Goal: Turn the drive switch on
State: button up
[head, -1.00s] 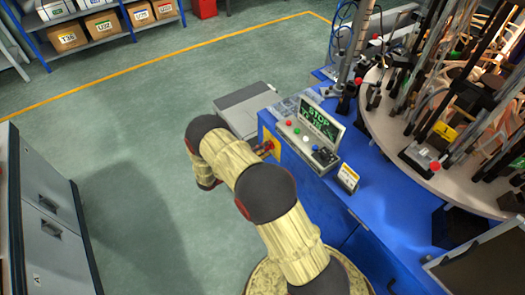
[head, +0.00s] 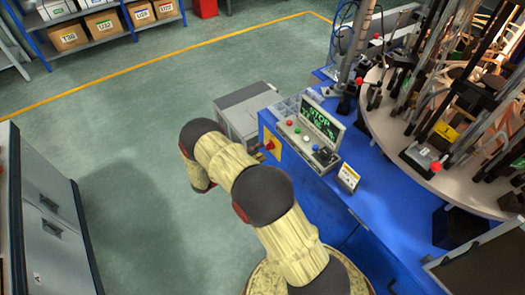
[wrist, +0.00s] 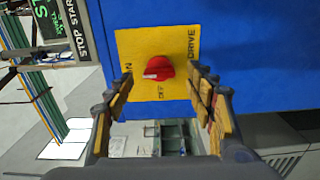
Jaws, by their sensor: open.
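The drive switch (wrist: 158,68) is a red rotary knob on a yellow plate (wrist: 185,42) marked DRIVE, OFF and a partly hidden label ending in N. The plate is on the blue side of the machine. In the wrist view the knob's pale pointer mark lies toward the left of the picture. My gripper (wrist: 160,85) is open, with one finger on each side of the knob. I cannot tell whether the fingers touch it. In the head view the red knob (head: 269,146) shows small beside my arm, and my gripper is largely hidden there.
A control panel with coloured buttons (head: 297,132) and a screen (head: 321,122) with green text sits on the blue machine (head: 340,205). A grey box (head: 245,108) stands beside the machine. Grey cabinets (head: 45,220) stand at left, with free green floor between.

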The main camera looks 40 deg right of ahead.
jog(key=a, duration=0.9)
jog(key=shift+w+a, duration=0.25)
